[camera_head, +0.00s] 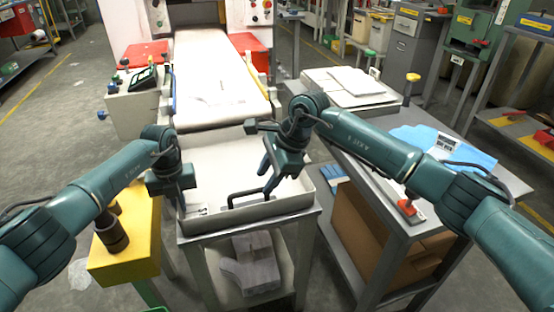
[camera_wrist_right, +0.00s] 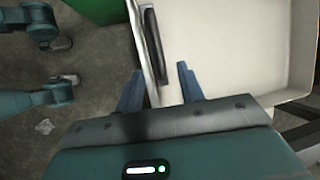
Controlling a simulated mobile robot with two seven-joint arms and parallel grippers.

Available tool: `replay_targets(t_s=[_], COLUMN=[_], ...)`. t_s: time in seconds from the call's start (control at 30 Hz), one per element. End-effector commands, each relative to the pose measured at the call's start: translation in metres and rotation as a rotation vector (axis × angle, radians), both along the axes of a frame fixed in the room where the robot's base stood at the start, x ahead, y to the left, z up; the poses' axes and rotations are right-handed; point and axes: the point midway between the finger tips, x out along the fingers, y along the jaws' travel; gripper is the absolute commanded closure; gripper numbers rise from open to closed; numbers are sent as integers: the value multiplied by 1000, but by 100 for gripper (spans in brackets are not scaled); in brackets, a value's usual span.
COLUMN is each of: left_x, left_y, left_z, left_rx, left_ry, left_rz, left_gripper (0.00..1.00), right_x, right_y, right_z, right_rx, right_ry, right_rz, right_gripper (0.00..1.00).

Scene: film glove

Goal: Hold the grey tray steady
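The grey tray (camera_head: 218,160) is a wide, shallow, pale tray on a metal stand in the middle of the head view. A dark bar handle (camera_head: 250,199) runs along its near side. My left gripper (camera_head: 182,208) points down at the tray's left near corner; its finger gap is unclear. My right gripper (camera_head: 268,185) is over the near part of the tray, fingers apart. In the right wrist view, the open fingers (camera_wrist_right: 159,88) straddle the line of the tray's wall, and the handle (camera_wrist_right: 152,45) lies just beyond them. Contact with the wall cannot be told.
A white conveyor (camera_head: 218,85) lies behind the tray. A yellow block (camera_head: 125,260) with dark cylinders stands at left. A grey table (camera_head: 400,225) with blue sheets (camera_head: 445,145) and a red-handled tool (camera_head: 410,209) is at right. A grey part (camera_head: 252,265) sits under the tray.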

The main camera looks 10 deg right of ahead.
Motion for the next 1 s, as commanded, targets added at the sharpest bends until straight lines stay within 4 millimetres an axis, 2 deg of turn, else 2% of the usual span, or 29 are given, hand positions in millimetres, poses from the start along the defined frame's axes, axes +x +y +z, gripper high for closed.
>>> replay_targets(t_s=[0.1, 0.3, 0.67, 1.0], left_x=[0, 0, 1, 1], left_y=[1, 1, 1, 1], left_z=[1, 1, 1, 1], left_rx=[1, 1, 1, 1], left_ry=[-1, -1, -1, -1], left_rz=[2, 2, 2, 2], left_gripper=[100, 100, 100, 100], right_x=[2, 5, 6, 6], right_y=[8, 15, 17, 16], right_z=[-18, -34, -37, -37], right_rx=[1, 1, 0, 0], right_ry=[2, 1, 0, -1], right_rz=[0, -1, -1, -1], right_gripper=[62, 62, 63, 91])
